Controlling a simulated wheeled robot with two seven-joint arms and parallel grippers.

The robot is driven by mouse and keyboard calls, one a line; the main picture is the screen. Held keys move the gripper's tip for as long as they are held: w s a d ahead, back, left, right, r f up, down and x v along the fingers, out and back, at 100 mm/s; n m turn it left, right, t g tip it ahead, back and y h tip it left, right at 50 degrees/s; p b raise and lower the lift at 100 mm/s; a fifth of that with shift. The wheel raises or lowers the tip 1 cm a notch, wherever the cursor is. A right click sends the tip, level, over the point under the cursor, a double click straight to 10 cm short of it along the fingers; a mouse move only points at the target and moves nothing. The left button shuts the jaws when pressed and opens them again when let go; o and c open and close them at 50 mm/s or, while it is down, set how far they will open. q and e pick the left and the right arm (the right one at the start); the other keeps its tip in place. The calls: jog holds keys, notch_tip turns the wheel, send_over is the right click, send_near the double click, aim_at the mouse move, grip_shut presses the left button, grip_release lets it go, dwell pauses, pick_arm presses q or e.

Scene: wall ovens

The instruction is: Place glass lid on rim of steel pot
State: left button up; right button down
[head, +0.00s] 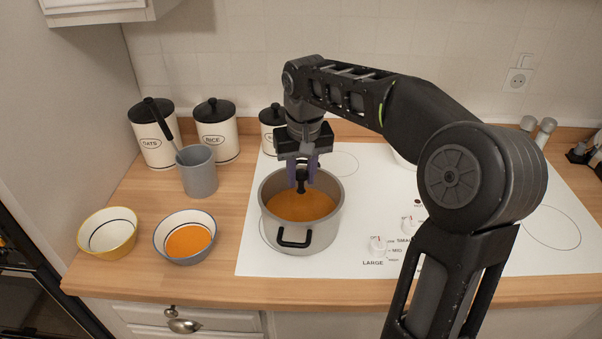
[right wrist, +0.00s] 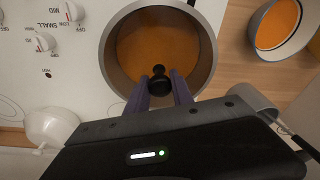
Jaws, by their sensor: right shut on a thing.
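The steel pot (head: 329,225) stands on the white cooktop with orange soup inside; it also shows in the right wrist view (right wrist: 108,58). My right gripper (head: 302,176) is above the pot, pointing down. Its fingers are shut on a small black knob (head: 301,187), which I take to be the glass lid's knob. The knob shows between the fingertips in the right wrist view (right wrist: 158,80). The clear glass itself can hardly be made out against the soup, so I cannot tell whether it touches the rim. My left gripper is not in view.
A bowl of orange soup (head: 188,238) and a yellow-rimmed bowl (head: 107,231) stand left of the pot. A grey utensil holder (head: 198,174) and lidded canisters (head: 215,138) stand behind.

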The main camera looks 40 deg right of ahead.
aim_at(301, 172)
jog(key=shift+f, duration=0.15)
jog(key=c, duration=1.1)
grip_release()
jog(key=shift+r, duration=0.3)
jog(key=r, duration=0.5)
jog(key=shift+s+a+r, duration=0.2)
jog(key=shift+s, duration=0.15)
notch_tip(301, 172, up, 6)
jog(key=p, duration=0.4)
jog(key=shift+s+a+r+p, duration=0.15)
jog(key=shift+s+p, duration=0.15)
jog(key=shift+s, duration=0.15)
